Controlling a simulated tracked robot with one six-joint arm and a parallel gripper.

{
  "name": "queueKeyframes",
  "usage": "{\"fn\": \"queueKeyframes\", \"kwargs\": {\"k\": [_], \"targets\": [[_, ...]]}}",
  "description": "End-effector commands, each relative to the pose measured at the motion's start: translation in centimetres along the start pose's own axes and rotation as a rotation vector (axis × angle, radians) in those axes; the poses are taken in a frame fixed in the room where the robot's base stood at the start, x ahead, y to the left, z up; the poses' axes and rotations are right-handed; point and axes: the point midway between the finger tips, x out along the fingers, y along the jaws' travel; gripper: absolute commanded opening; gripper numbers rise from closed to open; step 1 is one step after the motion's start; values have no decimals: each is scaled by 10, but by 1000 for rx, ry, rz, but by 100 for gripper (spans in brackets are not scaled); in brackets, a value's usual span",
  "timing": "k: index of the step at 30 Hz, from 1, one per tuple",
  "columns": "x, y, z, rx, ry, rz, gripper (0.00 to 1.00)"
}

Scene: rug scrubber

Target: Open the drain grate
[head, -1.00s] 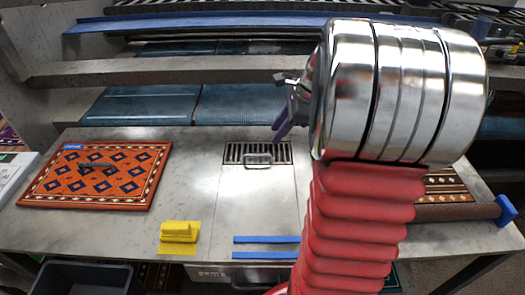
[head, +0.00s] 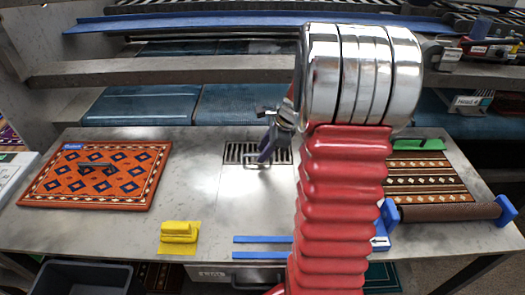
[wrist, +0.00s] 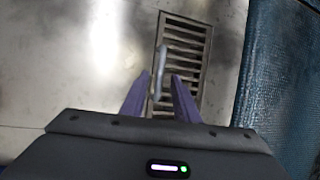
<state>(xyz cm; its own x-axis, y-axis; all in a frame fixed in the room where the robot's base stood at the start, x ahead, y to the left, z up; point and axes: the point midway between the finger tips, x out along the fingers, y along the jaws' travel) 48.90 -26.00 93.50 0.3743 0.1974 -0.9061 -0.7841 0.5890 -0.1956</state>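The drain grate (head: 235,151) is a dark slotted rectangle set flush in the metal table, with a pale bar handle (head: 252,165) at its near edge. It lies closed. In the wrist view the grate (wrist: 189,60) runs up the middle, and the handle (wrist: 161,62) stands along its left side. My gripper (head: 261,160) is over the grate, close to the handle. Its two purple fingers (wrist: 160,80) are apart, with the handle's lower end between their tips in the wrist view. I cannot tell whether they touch it. My gripper covers part of the grate in the head view.
An orange patterned rug (head: 100,185) lies at left, and a yellow scrubbing block (head: 179,232) on the front of the table. Blue strips (head: 262,255) lie in front. A brown roller (head: 450,212) and striped rug (head: 425,178) are at right.

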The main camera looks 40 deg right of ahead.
Motion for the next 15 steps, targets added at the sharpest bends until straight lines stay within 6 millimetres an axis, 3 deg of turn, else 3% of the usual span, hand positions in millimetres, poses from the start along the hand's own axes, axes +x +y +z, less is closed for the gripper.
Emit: {"fn": "queueKeyframes", "kwargs": {"k": [4,15], "targets": [[0,0,0,0,0,0,28],[0,0,0,0,0,0,2]]}}
